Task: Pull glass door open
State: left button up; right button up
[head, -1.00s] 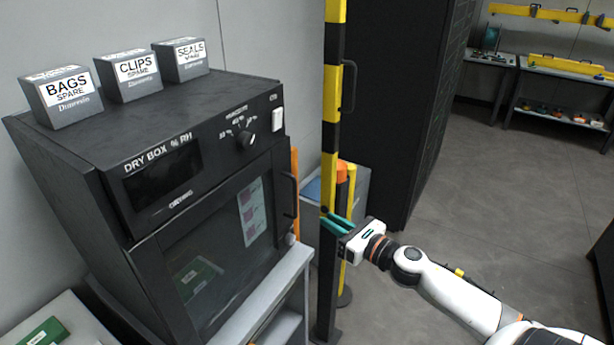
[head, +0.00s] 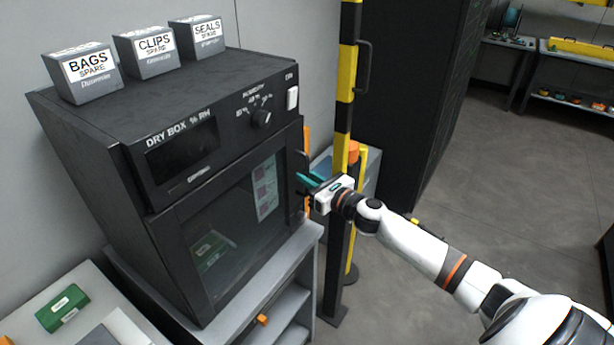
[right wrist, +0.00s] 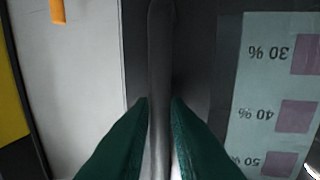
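The dry box (head: 75,130) is a black cabinet with a dark glass door (head: 235,225) on its front. The door appears closed. Its black bar handle (head: 300,165) is on the door's right edge. My right gripper (head: 306,180), with teal fingers, is at the handle. In the right wrist view the upright handle (right wrist: 160,60) runs between the two fingertips (right wrist: 160,102), one on each side, very close to it. The fingers look open around the bar; firm contact is not visible. My left gripper is not in view.
Boxes marked bags (head: 85,75), clips (head: 148,50) and seals (head: 197,38) stand on the dry box. A yellow-black post (head: 346,85) stands right of it, close to my right gripper. A tall black cabinet (head: 400,110) is behind. Floor at the right is open.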

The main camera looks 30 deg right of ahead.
jog(key=shift+w, duration=0.2)
grip_shut()
jog(key=shift+s, duration=0.1)
